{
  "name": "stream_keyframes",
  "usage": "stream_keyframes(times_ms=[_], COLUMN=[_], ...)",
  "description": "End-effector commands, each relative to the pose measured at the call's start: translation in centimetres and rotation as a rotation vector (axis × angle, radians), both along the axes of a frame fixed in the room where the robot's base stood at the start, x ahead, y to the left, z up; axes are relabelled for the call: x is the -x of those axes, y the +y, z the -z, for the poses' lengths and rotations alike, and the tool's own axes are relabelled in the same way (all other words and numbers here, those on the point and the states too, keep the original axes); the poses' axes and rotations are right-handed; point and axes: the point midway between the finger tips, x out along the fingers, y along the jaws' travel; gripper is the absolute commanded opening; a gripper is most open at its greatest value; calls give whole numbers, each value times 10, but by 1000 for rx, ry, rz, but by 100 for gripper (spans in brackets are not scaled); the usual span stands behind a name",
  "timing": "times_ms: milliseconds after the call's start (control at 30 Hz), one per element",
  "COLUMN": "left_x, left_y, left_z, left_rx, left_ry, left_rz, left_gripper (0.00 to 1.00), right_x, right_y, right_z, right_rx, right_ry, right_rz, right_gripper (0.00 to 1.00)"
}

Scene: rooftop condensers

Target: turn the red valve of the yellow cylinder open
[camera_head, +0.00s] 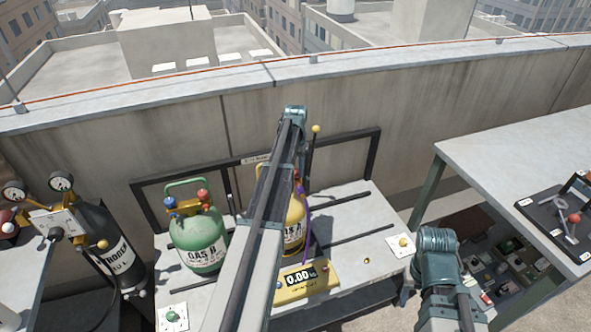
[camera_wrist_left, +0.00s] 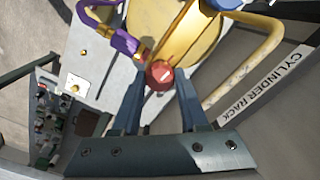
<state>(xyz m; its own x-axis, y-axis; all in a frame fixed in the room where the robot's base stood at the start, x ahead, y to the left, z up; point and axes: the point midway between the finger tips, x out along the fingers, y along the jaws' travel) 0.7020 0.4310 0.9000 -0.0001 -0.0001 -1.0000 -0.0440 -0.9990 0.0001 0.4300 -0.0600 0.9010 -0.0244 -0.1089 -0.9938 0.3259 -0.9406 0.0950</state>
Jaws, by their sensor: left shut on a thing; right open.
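The yellow cylinder (camera_head: 294,228) stands on the grey bench, partly hidden behind my left arm in the head view. The left wrist view shows its yellow top (camera_wrist_left: 180,35) from above. Its round red valve (camera_wrist_left: 160,74) sits between the two fingers of my left gripper (camera_wrist_left: 161,80), which is shut on it. A purple hose with its fitting (camera_wrist_left: 124,42) joins beside the red valve. A blue valve (camera_wrist_left: 224,4) shows at the top edge. In the head view my left arm hides the valve and gripper. My right arm shows at lower right, but its gripper does not.
A green cylinder (camera_head: 198,240) stands left of the yellow one. A yellow scale display (camera_head: 304,280) reads 0.00 in front. A black nitrogen cylinder (camera_head: 108,245) with gauges is at far left. A dark rack frame (camera_head: 345,137) lines the back. A white table (camera_head: 520,170) stands at right.

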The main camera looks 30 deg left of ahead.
Motion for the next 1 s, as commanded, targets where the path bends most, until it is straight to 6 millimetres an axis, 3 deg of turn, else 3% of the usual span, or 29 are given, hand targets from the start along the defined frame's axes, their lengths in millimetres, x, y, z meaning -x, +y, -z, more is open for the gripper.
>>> stream_keyframes(times_ms=[1000], left_x=[0], left_y=[0], left_z=[0], left_rx=[0], left_ry=[0], left_rz=[-966], left_gripper=[0], right_x=[0], right_y=[0], right_z=[0], right_rx=[0], right_ry=[0], right_rz=[0], right_gripper=[50])
